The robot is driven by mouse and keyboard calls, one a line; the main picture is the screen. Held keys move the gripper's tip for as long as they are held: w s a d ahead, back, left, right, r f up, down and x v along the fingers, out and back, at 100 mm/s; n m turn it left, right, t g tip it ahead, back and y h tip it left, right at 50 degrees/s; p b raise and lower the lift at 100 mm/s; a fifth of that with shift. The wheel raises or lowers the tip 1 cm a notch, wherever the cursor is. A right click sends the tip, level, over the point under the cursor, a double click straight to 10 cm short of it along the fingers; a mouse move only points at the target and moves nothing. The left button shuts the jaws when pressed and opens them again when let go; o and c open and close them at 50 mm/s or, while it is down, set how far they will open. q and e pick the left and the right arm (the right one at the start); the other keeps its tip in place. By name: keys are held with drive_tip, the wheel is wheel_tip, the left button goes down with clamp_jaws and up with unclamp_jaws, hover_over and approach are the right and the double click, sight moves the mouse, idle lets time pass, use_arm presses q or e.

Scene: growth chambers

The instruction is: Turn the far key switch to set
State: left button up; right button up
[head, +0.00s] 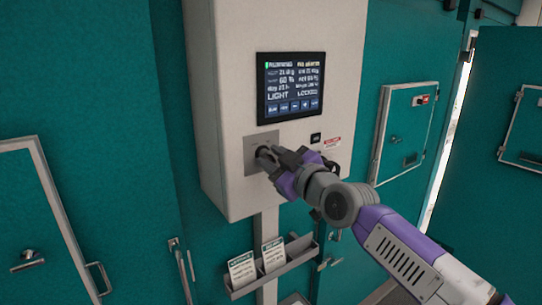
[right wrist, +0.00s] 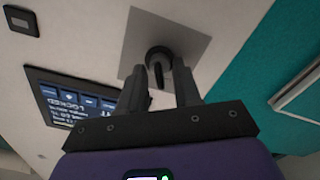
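The key switch (right wrist: 158,55) is a dark round collar on a square grey plate (head: 255,142) on the front of the white control box, below its screen. A small dark key part (right wrist: 158,75) sticks out from the collar in the right wrist view. My right gripper (head: 264,155) is at the switch, pointing at the plate. In the right wrist view its two fingers (right wrist: 160,80) stand apart, one on each side of the key, with a visible gap. In the head view the gripper partly hides the switch. My left gripper is in neither view.
The box's screen (head: 291,87) reads LIGHT and LOCKED. A small black switch (head: 315,138) and a warning label (head: 332,143) sit right of the plate. A tray with cards (head: 273,254) hangs below. Teal chamber doors (head: 85,90) flank the box.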

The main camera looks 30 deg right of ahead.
drive_tip(key=shift+w+a, duration=0.1)
drive_tip(key=shift+w, duration=0.35)
drive_tip(key=shift+c, duration=0.5)
clamp_jaws()
